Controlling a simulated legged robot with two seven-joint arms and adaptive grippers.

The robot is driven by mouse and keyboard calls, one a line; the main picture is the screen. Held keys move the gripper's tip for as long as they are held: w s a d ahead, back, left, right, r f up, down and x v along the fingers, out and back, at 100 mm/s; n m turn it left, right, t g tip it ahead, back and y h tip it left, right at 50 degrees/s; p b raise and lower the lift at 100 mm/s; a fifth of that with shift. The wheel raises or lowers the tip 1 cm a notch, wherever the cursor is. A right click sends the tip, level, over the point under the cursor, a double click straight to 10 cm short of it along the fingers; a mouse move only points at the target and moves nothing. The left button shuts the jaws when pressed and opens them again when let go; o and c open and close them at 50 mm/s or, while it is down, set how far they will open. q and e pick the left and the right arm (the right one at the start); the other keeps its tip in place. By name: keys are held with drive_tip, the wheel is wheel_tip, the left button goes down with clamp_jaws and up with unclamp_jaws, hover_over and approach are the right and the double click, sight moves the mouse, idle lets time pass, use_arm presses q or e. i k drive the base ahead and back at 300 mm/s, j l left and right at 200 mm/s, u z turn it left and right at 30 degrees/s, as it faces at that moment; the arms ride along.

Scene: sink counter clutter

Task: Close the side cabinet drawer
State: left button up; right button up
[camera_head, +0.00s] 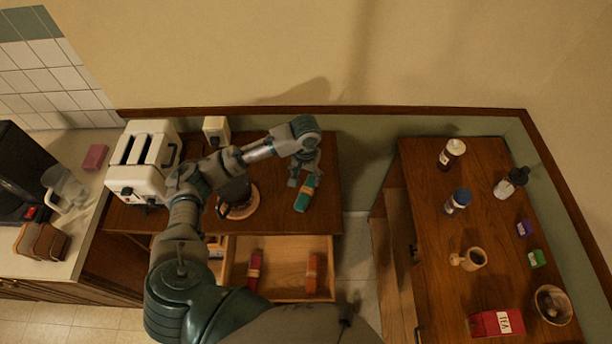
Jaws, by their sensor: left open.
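The side cabinet drawer (279,290) is pulled out below the front edge of the wooden cabinet top (325,222). A red packet (255,268) and an orange-brown packet (312,272) lie in it. My left arm covers the drawer's left and near parts. My left gripper (305,176) is open over the right part of the cabinet top, behind the drawer. My right gripper is not in view.
A white toaster (140,170), a small white box (216,130) and a dark pot (238,205) stand on the cabinet top. A second wooden cabinet (425,215) with bottles, a mug and small boxes stands at right, its front partly open. A floor gap separates the cabinets.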

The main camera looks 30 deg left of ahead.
sight(282, 282)
drive_tip(key=k+l, duration=0.5)
drive_tip(key=k, duration=0.15)
drive_tip(key=k+l, duration=0.5)
drive_tip(key=k, duration=0.2)
